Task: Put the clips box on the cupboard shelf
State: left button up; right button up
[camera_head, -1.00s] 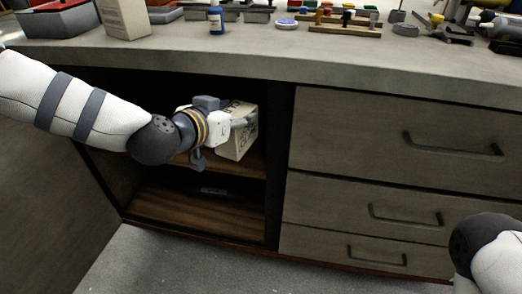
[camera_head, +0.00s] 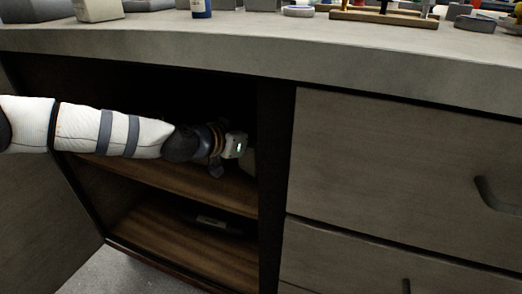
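My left arm reaches from the left into the open cupboard, above its wooden upper shelf (camera_head: 160,174). My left gripper (camera_head: 244,147) is deep in the opening near the right inner wall, its fingers mostly hidden behind its own body. The clips box (camera_head: 249,161) shows only as a small pale patch just beyond the gripper, which carries it. Whether the box touches the shelf cannot be seen. My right gripper is not in view.
A dark flat item (camera_head: 212,222) lies on the lower shelf. The cupboard door (camera_head: 40,205) stands open at the left. Closed drawers (camera_head: 385,160) are at the right. The worktop (camera_head: 250,45) above holds bottles, boxes and other items.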

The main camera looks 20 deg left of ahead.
pick_arm(q)
jog(key=shift+f+b, duration=0.35)
jog(key=shift+f, duration=0.85)
jog(key=o, duration=1.3)
jog(key=shift+o, duration=0.2)
jog(key=shift+r, duration=0.3)
jog(key=p+v, duration=0.4)
jog(key=v, duration=0.8)
jog(key=shift+d+f, duration=0.1)
